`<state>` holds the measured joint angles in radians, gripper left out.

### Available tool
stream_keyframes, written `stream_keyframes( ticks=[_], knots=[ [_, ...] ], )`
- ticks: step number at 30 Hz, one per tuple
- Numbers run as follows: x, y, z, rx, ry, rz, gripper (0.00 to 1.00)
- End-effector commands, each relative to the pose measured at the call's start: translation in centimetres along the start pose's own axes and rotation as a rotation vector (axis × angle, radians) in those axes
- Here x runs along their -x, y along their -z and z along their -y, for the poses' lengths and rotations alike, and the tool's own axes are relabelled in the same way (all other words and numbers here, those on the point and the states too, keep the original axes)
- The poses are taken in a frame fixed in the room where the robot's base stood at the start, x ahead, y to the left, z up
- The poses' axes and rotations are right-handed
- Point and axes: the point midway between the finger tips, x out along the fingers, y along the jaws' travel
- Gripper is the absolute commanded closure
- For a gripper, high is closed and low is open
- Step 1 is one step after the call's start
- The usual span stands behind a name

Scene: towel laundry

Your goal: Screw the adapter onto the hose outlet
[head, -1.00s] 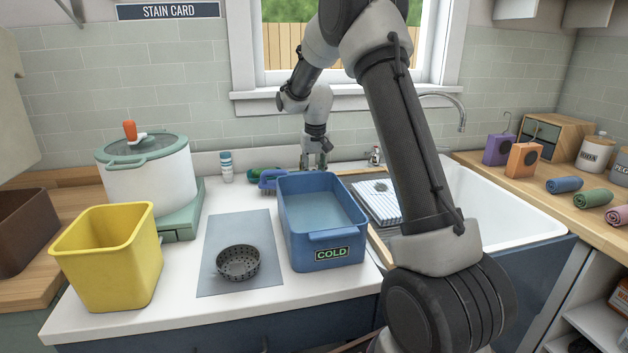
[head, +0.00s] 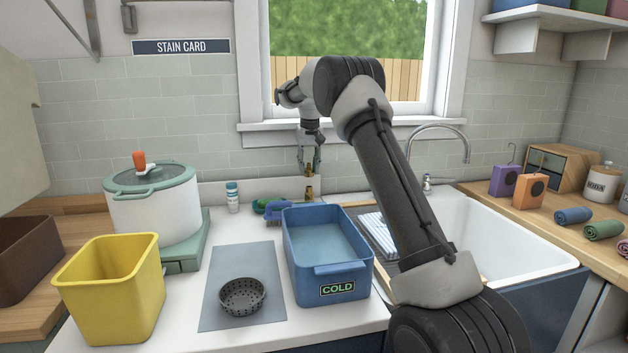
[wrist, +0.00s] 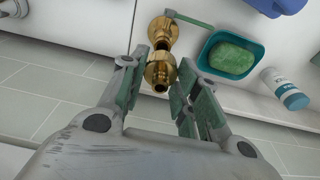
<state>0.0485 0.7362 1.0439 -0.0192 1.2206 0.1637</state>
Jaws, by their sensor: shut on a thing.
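My gripper (head: 309,168) is shut on a brass adapter (wrist: 159,74), which sits between its green-padded fingertips in the wrist view (wrist: 160,82). A second brass piece, the hose outlet (wrist: 164,32), shows just beyond the adapter, with a green lever beside it. In the head view the outlet (head: 309,192) stands upright behind the blue tub, directly below my gripper. The adapter looks roughly in line with the outlet. I cannot tell whether the two touch or a small gap is left.
The blue COLD tub (head: 338,270) stands in front of the outlet. The sink (head: 500,238) lies to the right. The wall and window sill (head: 350,130) are close behind.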

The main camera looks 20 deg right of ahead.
Motion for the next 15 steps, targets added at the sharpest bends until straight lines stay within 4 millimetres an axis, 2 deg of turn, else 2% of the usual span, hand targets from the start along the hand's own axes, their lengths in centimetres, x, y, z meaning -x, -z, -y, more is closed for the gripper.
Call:
stream_keyframes(
  ticks=[3, 5, 10, 15],
  knots=[
    [2.0, 0.8, 0.1, 0.003, 0.002, -0.008, 0.92],
    [2.5, 0.7, 0.1, 0.004, 0.001, -0.002, 0.92],
    [1.8, 0.1, 0.0, 0.007, -0.003, 0.023, 0.92],
    [0.3, -0.2, 0.0, 0.007, -0.003, 0.024, 0.92]
  ],
)
